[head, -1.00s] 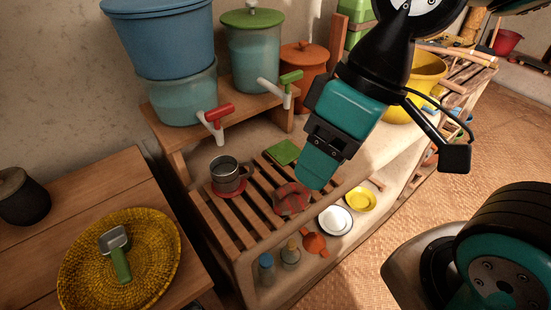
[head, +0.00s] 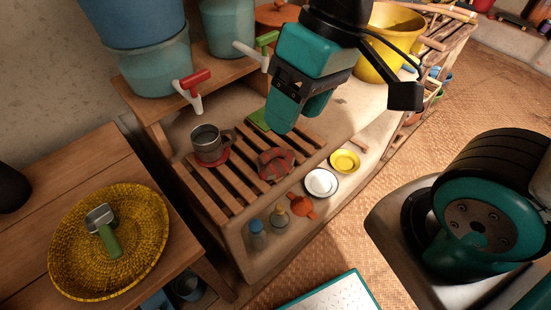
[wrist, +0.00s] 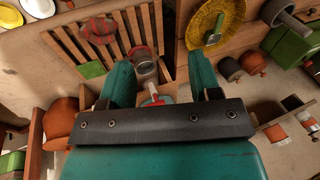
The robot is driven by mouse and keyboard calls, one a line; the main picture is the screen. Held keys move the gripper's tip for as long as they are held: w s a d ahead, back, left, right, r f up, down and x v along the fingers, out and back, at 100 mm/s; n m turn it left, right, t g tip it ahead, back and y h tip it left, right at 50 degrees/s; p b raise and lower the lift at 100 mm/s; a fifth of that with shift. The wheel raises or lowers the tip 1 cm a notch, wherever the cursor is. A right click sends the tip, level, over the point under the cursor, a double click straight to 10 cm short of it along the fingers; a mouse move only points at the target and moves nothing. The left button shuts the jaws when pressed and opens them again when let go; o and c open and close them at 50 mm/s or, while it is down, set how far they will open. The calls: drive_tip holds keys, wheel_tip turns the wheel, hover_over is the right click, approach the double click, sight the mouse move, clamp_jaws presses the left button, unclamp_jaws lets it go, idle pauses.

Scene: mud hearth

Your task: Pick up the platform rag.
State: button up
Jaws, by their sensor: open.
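The platform rag is a crumpled red and grey patterned cloth (head: 276,164) lying on the slatted wooden rack (head: 215,186) in the head view. It also shows in the wrist view (wrist: 97,30) at the upper left, on the slats. My gripper (head: 298,122) is teal and open with nothing between its fingers. In the head view it appears above and a little to the right of the rag, apart from it. In the wrist view its two fingertips (wrist: 160,75) frame the metal mug and the red tap, with the rag outside them to the left.
A metal mug (head: 207,144) stands on a red mat beside the rag. A green cloth (head: 259,119) lies behind it. Taps with red (head: 195,78) and green (head: 267,39) handles jut over the rack. Plates (head: 321,183) and small bottles (head: 256,232) stand in front. A yellow bucket (head: 384,62) is at right.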

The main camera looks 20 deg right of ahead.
drive_tip(key=w+d+f+m+h, duration=0.1)
drive_tip(key=w+d+f+m, duration=0.2)
drive_tip(key=w+f+m, duration=0.55)
drive_tip(key=m+h+b, duration=0.1)
drive_tip(key=m+h, duration=0.1)
drive_tip(key=m, duration=0.8)
approach(275, 152)
drive_tip(key=shift+m, duration=0.35)
wheel_tip(275, 152, down, 5)
drive_tip(key=shift+a+f, duration=0.1)
drive_tip(key=shift+a, duration=0.1)
drive_tip(key=f, duration=0.5)
drive_tip(key=shift+a+f, duration=0.25)
clamp_jaws()
drive_tip(key=shift+r, duration=0.2)
wheel_tip(275, 152, up, 20)
drive_tip(key=shift+p, duration=0.45)
